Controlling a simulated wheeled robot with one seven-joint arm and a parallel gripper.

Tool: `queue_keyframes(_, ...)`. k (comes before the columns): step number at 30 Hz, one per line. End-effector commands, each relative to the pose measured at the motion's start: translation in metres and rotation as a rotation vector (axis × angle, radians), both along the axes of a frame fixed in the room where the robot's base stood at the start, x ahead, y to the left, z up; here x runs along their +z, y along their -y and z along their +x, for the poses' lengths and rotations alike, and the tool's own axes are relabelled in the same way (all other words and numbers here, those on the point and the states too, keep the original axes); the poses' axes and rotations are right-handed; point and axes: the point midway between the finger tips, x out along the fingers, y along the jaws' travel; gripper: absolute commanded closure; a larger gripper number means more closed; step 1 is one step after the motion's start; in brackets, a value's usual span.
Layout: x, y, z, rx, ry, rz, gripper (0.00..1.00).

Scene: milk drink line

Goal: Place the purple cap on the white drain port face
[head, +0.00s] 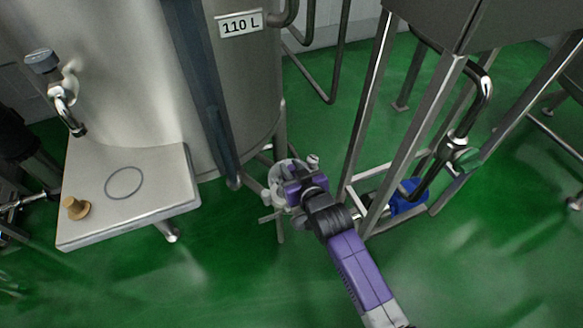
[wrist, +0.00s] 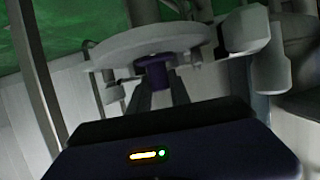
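The purple cap (wrist: 153,72) is in the wrist view, at the tips of my gripper's two fingers (wrist: 157,88). The fingers close in on it from both sides. The white drain port face (wrist: 125,45) is the pale round disc right beyond the cap. The cap overlaps the disc's lower edge in the picture; I cannot tell whether they touch. In the head view my gripper (head: 292,186) is at the pale drain port (head: 280,172), low beside the tank. There the purple gripper body hides the cap and much of the port face.
A steel shelf (head: 150,195) at left bears a brown knobbed piece (head: 76,207) and a ring (head: 123,182). A steel frame (head: 415,130) with pipes and a blue part (head: 408,197) stands close right. The green floor in front is clear.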

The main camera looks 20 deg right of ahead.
Motion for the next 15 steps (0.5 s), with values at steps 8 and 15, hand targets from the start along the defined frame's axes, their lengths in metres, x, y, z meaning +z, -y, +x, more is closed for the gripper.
queue_keyframes(8,0.002,-0.001,-0.011,0.002,-0.030,-0.001,0.56)
queue_keyframes(15,0.024,0.000,-0.057,0.001,-0.021,-0.002,0.56)
